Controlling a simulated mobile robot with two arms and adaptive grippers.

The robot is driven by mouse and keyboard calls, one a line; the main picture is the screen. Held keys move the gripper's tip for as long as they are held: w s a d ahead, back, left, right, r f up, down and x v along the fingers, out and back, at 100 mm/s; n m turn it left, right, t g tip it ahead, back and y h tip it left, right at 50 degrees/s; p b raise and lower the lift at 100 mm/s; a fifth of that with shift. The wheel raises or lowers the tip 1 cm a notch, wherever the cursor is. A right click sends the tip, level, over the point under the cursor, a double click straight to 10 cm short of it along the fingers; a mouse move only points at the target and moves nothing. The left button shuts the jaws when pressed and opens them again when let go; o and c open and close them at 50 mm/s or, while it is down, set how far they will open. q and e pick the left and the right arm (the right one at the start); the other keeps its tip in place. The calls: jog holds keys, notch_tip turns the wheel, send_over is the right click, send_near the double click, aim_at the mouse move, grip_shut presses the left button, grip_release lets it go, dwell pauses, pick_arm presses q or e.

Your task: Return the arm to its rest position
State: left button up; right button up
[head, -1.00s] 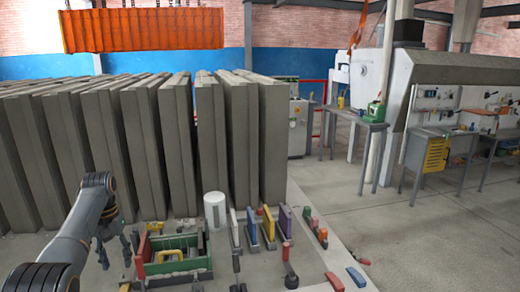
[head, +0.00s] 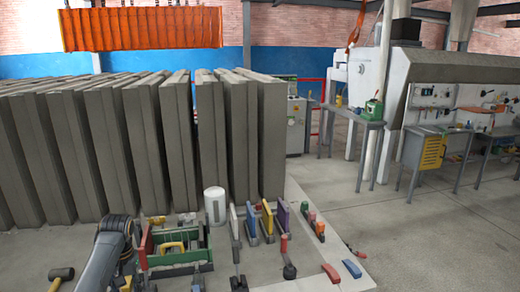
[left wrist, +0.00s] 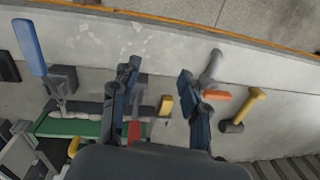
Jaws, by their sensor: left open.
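My left arm (head: 108,252) comes in at the bottom left of the head view, a dark link in front of the green tool tray's left end. Its gripper cannot be made out there. In the left wrist view my left gripper (left wrist: 160,98) has its two dark fingers spread wide apart, with nothing held between them. Below the fingers lie a red-orange block (left wrist: 217,95), a grey handle-like piece (left wrist: 211,68) and a yellow-handled mallet (left wrist: 243,108). My right gripper shows in neither view.
Grey concrete panels (head: 210,140) stand in a row behind. The green tray (head: 180,257) holds tools. A white cylinder (head: 215,206) and several coloured upright tools (head: 268,220) stand beside it. A mallet (head: 61,274) lies at left. The floor at right is open.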

pick_arm(q)
jog(key=s+d+f+m+t, duration=0.1)
jog(key=s+d+f, duration=0.45)
jog(key=s, duration=0.25)
jog(key=s+d+f+m+t, duration=0.1)
jog(key=s+d+f+m, duration=0.1)
jog(key=s+d+f, duration=0.4)
jog(key=s+d+r+t+h, duration=0.1)
jog(key=s+d+r, duration=0.2)
jog(key=s, duration=0.8)
jog(key=s+d+r+t, duration=0.1)
jog(key=s+d+r, duration=0.15)
jog(key=s, duration=0.85)
notch_tip(320, 180, down, 30)
jog(key=s+r+g+b, duration=0.1)
jog(key=s+b, duration=0.1)
jog(key=b, duration=0.1)
jog(key=s+a+f+g+b, duration=0.1)
jog(key=s+a+f+b, duration=0.1)
jog(key=s+f, duration=1.4)
notch_tip(320, 180, down, 2)
jog(key=shift+s+a+f+m+g, duration=0.15)
jog(key=shift+s+a+m+g, duration=0.15)
jog(key=shift+a+m, duration=0.15)
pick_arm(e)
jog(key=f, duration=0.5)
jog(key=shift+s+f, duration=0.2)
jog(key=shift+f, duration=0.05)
